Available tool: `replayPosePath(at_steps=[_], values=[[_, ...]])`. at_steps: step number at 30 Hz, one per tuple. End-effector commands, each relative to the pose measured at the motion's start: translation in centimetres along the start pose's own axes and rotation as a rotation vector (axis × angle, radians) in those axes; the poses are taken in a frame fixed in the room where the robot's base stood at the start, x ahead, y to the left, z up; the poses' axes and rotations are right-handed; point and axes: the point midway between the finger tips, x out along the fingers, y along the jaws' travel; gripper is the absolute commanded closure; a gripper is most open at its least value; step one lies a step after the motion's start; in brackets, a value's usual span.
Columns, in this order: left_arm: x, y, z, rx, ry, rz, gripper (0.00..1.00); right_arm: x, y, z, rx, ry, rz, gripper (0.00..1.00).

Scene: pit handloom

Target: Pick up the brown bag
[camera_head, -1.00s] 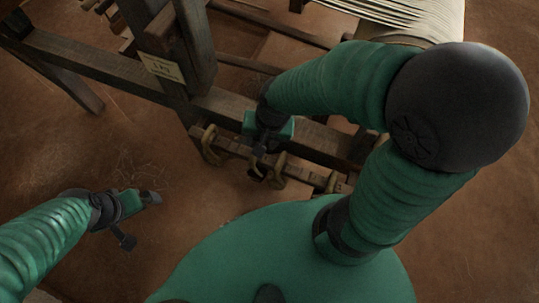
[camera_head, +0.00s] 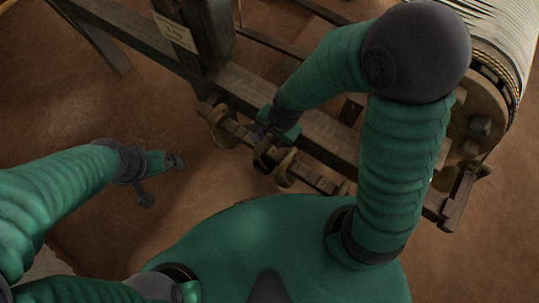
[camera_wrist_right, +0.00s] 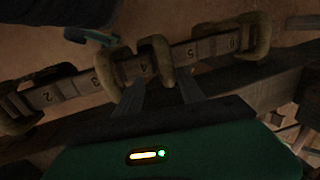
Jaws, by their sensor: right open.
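I cannot make out a plain brown bag in either view. Several tan-brown curved pieces hang on a numbered wooden rail (camera_head: 233,128); one (camera_head: 218,126) is left of my right gripper in the head view. In the right wrist view the rail (camera_wrist_right: 80,89) crosses the picture, and a tan-brown piece (camera_wrist_right: 157,61) is around it near the fingertips. My right gripper (camera_wrist_right: 160,88) is open at the rail; whether it touches that piece is unclear. In the head view my forearm partly hides it. My left gripper (camera_head: 162,180) is open and empty over the floor.
The loom's dark wooden frame (camera_head: 130,38) with a labelled post (camera_head: 207,35) stands behind the rail. A roller with pale threads (camera_head: 500,35) is at upper right. Bare brown floor (camera_head: 85,135) lies open at left.

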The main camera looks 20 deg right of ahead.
Motion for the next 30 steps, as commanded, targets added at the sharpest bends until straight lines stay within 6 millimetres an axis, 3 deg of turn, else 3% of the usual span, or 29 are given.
replayPosePath(at_steps=[1, 4, 13, 23, 30], values=[[1.0, 0.0, 0.2, -0.001, -0.001, 0.0, 0.0, 1.6, -0.2, 0.0, -0.003, -0.001, 0.004, 0.54], [1.6, -0.1, 0.4, -0.002, -0.001, -0.001, 0.0, 3.1, -0.5, 0.1, -0.005, 0.001, 0.005, 0.54], [1.5, -0.1, 0.4, -0.002, -0.001, -0.001, 0.0, 3.5, -0.1, -0.4, -0.002, -0.004, -0.002, 0.55], [1.5, -0.1, 0.4, -0.002, -0.001, 0.0, 0.0, 3.5, -0.3, -0.2, -0.002, -0.001, 0.002, 0.99], [1.5, -0.1, 0.4, -0.002, -0.001, -0.001, 0.0, 3.5, -0.3, -0.3, -0.002, -0.002, 0.0, 1.0]])
